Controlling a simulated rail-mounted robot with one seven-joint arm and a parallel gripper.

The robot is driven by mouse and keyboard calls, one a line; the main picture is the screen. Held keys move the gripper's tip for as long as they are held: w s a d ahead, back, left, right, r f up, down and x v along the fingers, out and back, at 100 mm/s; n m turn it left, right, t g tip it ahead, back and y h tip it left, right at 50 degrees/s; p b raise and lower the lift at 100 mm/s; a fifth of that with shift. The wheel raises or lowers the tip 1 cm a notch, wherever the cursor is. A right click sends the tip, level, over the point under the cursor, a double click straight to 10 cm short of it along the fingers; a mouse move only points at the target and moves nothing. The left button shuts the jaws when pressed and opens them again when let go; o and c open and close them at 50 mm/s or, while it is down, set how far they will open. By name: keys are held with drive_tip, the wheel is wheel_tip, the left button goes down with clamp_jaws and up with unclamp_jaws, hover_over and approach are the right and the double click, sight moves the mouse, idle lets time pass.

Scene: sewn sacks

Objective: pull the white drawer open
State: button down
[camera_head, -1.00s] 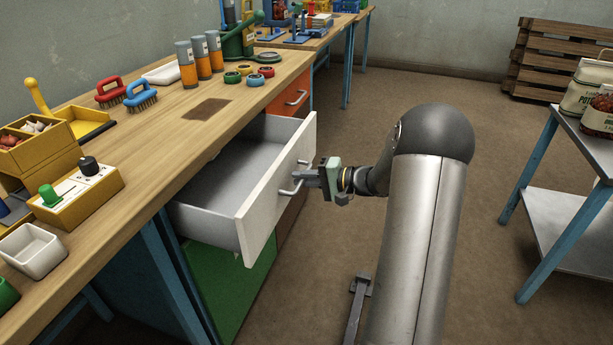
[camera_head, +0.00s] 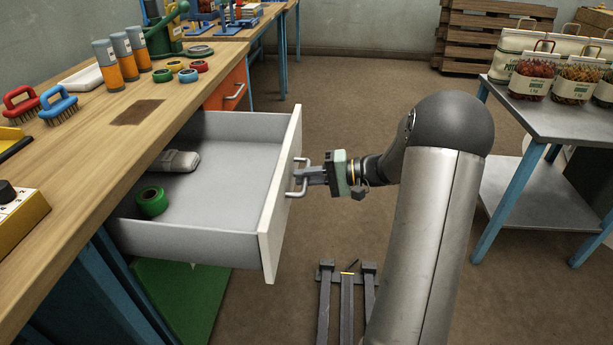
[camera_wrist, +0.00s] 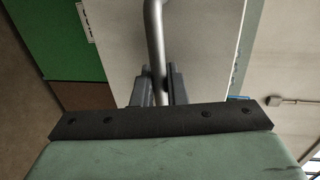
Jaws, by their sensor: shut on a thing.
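The white drawer (camera_head: 268,238) stands well out from under the wooden workbench, with its grey inside in view. A green tape roll (camera_head: 152,201) and a grey object (camera_head: 177,161) lie in it. Its metal bar handle (camera_head: 298,178) is on the front panel. My gripper (camera_head: 308,176) is shut on the handle from the right side. In the wrist view the handle bar (camera_wrist: 156,50) runs between the two dark fingers (camera_wrist: 159,88), in front of the white panel (camera_wrist: 205,40).
An orange drawer (camera_head: 228,88) is shut farther along the bench (camera_head: 60,170). A green panel (camera_head: 180,300) is below the white drawer. A metal table (camera_head: 545,115) with bagged goods stands at the right.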

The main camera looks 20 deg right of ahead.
drive_tip(key=c, duration=1.6)
unclamp_jaws()
drive_tip(key=shift+o, duration=0.2)
drive_tip(key=p+v, duration=0.2)
drive_tip(key=v, duration=1.5)
drive_tip(key=shift+d, duration=0.2)
drive_tip(key=shift+a+r, duration=0.1)
drive_tip(key=shift+r, duration=0.1)
